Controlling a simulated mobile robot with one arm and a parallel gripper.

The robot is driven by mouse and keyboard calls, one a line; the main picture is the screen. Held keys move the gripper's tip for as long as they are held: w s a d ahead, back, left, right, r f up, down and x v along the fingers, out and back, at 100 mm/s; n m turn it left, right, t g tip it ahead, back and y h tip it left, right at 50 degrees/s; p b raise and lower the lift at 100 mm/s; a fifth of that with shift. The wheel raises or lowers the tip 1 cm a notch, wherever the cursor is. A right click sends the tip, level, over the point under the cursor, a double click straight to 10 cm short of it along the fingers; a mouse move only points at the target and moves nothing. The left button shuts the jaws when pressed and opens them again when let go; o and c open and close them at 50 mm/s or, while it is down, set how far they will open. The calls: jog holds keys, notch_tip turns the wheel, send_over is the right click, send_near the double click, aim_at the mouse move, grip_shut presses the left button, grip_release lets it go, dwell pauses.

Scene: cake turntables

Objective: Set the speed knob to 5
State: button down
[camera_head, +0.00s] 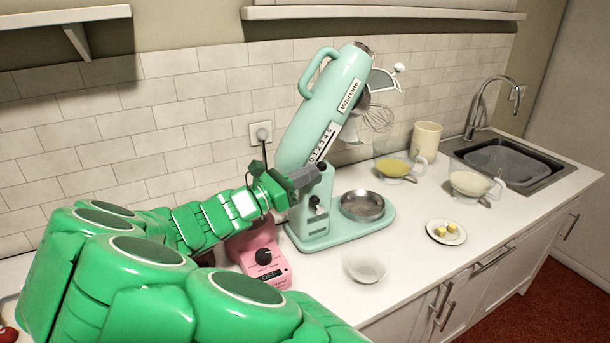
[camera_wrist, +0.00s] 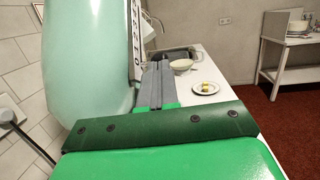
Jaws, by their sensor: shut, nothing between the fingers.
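The mint-green stand mixer (camera_head: 335,95) stands on the counter with its head tilted up. A white strip with numbers from 0 upward (camera_head: 322,143) runs along the side of its head, with 0 at the lower end. Part of the strip shows in the wrist view (camera_wrist: 139,32). My gripper (camera_head: 318,174) is shut and empty, its grey fingertips beside the lower end of the strip, near the hinge. A small dark piece shows by the fingertips; I cannot tell whether it is the speed knob or whether they touch it. A black knob (camera_head: 315,201) sits on the mixer's column.
A pink device (camera_head: 272,279) with a black dial stands below my arm. A steel bowl (camera_head: 362,206) sits on the mixer base, and a clear bowl (camera_head: 365,266) stands in front. Two bowls, a butter plate (camera_head: 446,239), a beige canister (camera_head: 426,139) and the sink (camera_head: 500,165) lie to the right.

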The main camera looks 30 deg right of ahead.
aim_at(324, 163)
jog(key=shift+d+r, duration=0.85)
jog(key=shift+r, duration=0.3)
jog(key=shift+d+r, duration=0.8)
jog(key=shift+r, duration=0.4)
jog(key=shift+d+r, duration=0.85)
jog(key=shift+r, duration=0.3)
jog(key=shift+a, duration=0.15)
jog(key=s+a+f, duration=0.1)
jog(key=a+f, duration=0.1)
jog(key=a, duration=1.1)
jog(key=shift+s+a+f, duration=0.15)
jog(key=shift+a+f, duration=0.1)
jog(key=shift+s+d, duration=0.1)
